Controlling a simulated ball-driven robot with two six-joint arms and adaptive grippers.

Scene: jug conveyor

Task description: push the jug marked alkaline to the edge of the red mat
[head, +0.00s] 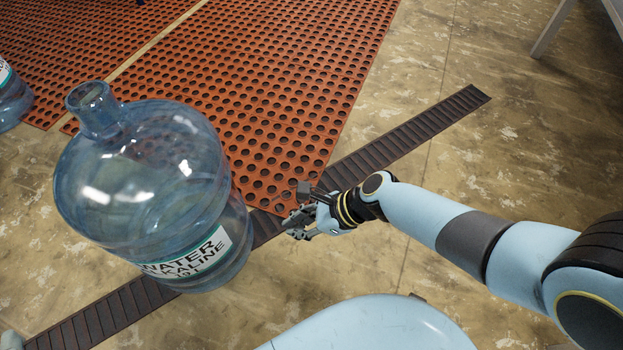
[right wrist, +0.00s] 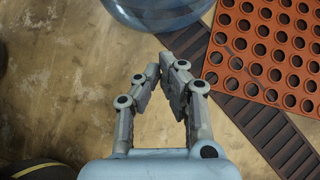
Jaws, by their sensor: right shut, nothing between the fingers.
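The clear blue jug marked alkaline (head: 145,190) stands upright at the left of the head view, its label facing me. Its base edge shows at the top of the right wrist view (right wrist: 160,12). The red mat (head: 275,95), a perforated sheet, lies behind and right of the jug; the right wrist view shows a floor gap between them. My right gripper (head: 297,222) is shut and empty, right of the jug and apart from it, near the mat's closest corner. Its fingers also show in the right wrist view (right wrist: 167,72).
A dark ribbed strip (head: 410,136) crosses the floor diagonally, passing the mat's near corner and running behind the jug's base. Another jug (head: 12,100) is cut off at the left edge. Table legs (head: 552,28) stand at top right. Bare floor (head: 500,165) lies to the right.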

